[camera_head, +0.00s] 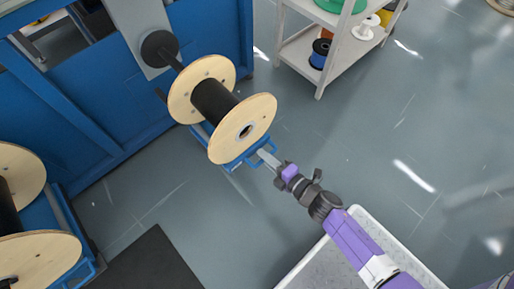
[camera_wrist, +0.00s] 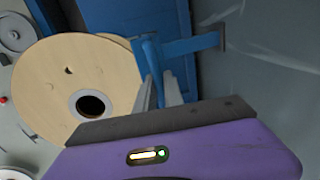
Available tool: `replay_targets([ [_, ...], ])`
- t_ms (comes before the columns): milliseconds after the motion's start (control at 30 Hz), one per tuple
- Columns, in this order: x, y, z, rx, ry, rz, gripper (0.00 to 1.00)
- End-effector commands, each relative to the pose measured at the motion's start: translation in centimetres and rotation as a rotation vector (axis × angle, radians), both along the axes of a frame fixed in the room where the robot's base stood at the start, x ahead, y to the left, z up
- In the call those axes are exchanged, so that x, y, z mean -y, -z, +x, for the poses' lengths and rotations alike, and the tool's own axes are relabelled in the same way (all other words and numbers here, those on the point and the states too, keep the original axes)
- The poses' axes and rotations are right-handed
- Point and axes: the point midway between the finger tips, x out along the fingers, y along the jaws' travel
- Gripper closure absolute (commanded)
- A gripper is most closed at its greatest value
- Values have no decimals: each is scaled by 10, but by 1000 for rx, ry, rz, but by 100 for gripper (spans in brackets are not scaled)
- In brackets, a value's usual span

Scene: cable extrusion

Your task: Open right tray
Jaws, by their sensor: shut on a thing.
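The right tray (camera_head: 232,165) is a blue frame under a wooden cable spool (camera_head: 245,128) wound with black cable. A blue handle (camera_head: 267,147) sticks out of its near end. My gripper (camera_head: 265,157) reaches the handle from the lower right and is shut on it. In the wrist view the two grey fingers (camera_wrist: 160,92) stand on either side of a blue bar of the handle (camera_wrist: 152,55). The spool's round flange (camera_wrist: 75,75) fills the left of that view. Most of the tray is hidden under the spool.
A blue machine (camera_head: 100,90) stands behind the tray. A second spool (camera_head: 22,180) on a blue tray is at the left. A white shelf (camera_head: 300,50) with small reels is at the top right. The grey floor is open right of the tray. A dark mat (camera_head: 150,265) lies at the bottom.

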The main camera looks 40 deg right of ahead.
Motion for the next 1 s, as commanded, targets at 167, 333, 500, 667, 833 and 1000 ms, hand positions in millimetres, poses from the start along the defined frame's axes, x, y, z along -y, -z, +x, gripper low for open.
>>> replay_targets([
  [167,1,1,-8,-2,1,0,100],
  [333,1,1,-9,-2,1,0,100],
  [500,1,1,-8,-2,1,0,100],
  [667,0,1,-8,-1,1,0,67],
  [833,0,0,-8,-1,0,0,67],
  [1000,0,-1,-13,-2,0,0,67],
])
